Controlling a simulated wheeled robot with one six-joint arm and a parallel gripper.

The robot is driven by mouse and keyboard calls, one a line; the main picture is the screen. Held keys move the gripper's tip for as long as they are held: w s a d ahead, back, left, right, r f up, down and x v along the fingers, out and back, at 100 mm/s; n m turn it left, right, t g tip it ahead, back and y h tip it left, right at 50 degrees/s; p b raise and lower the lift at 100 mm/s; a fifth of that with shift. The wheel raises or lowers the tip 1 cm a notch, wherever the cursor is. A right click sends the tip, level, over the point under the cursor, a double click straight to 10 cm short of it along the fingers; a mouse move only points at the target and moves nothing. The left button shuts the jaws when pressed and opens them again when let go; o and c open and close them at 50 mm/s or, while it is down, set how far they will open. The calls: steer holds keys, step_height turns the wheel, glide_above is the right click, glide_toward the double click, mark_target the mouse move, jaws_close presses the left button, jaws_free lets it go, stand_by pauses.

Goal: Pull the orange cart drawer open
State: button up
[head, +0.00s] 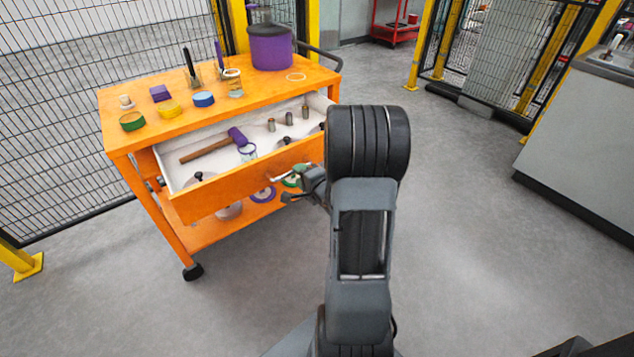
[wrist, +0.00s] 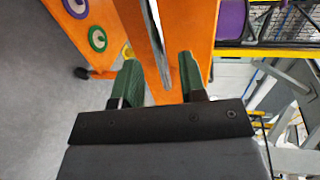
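The orange cart (head: 217,95) stands at left in the head view. Its drawer (head: 228,192) is pulled out, with the white inside showing. The handle (head: 285,174) is a pale bar on the drawer front. My gripper (head: 296,183) is at the handle's right end, partly hidden by my arm. In the wrist view, the green-padded fingers of my gripper (wrist: 162,80) are apart, with a narrow grey bar (wrist: 159,45), seemingly the handle, between them. Gaps show on both sides of the bar; contact cannot be made out.
The drawer holds a purple-headed hammer (head: 208,148) and several small metal parts. A purple pot (head: 270,45), colored rings and tools stand on the cart top. Mesh fencing (head: 80,60) is behind. A grey cabinet (head: 590,130) is at right. Floor between is clear.

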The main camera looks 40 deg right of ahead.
steer(key=p+v, duration=1)
steer(key=p, duration=0.3)
steer(key=shift+p, duration=0.35)
